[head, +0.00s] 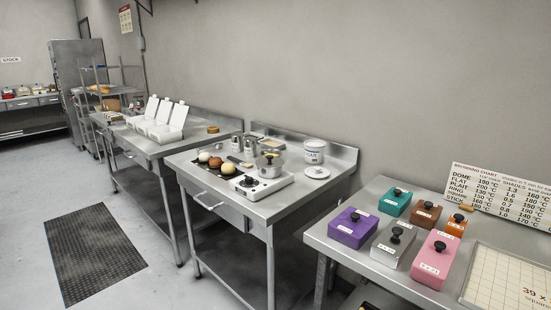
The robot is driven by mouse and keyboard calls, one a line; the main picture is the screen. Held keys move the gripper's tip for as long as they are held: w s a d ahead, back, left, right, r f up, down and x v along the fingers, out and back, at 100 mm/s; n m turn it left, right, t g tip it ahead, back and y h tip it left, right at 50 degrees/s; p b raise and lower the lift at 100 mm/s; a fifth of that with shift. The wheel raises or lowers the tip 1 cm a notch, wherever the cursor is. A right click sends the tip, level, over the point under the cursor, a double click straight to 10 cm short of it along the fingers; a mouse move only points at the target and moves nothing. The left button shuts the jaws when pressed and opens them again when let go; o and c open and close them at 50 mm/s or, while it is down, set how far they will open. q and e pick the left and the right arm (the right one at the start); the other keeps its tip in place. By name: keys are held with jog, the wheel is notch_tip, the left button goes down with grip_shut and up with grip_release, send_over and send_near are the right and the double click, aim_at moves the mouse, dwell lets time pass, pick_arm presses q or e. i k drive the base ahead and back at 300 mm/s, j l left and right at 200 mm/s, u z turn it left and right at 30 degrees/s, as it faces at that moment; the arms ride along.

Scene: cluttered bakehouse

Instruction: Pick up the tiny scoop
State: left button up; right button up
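I cannot make out a tiny scoop for certain in the head view. On the middle steel table (301,201) there are small items too small to name, among them a flat pale one (240,162) between the round buns and the pot. A white labelled canister (314,151) stands at the back right of that table, with a round white lid (317,172) lying in front of it. Neither of my grippers is in view.
A pot (269,166) is by a white burner (262,186). Several coloured knobbed boxes, including a purple one (354,228), stand on the right table (318,233). White open boxes (170,122) stand on the left table. A dark mat (97,252) lies on clear floor.

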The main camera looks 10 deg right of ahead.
aim_at(219, 146)
jog(key=i+j+u, duration=0.35)
jog(key=i, duration=0.15)
jog(key=i+j+u, duration=0.2)
jog(key=i+u, duration=0.15)
jog(key=i, duration=0.15)
jog(key=i+j+u, duration=0.1)
jog(key=i, duration=0.55)
jog(key=i+j+u, duration=0.1)
jog(key=i, duration=0.55)
jog(key=i+z, duration=0.25)
jog(key=z, duration=0.15)
jog(key=i+j+z, duration=0.2)
jog(key=z, duration=0.2)
jog(key=i+j+z, duration=0.25)
jog(key=z, duration=0.15)
jog(key=i+j+z, duration=0.1)
jog(key=z, duration=0.3)
jog(key=i+j+z, duration=0.1)
jog(key=j+z, duration=0.45)
jog(key=z, duration=0.2)
jog(key=i, duration=0.05)
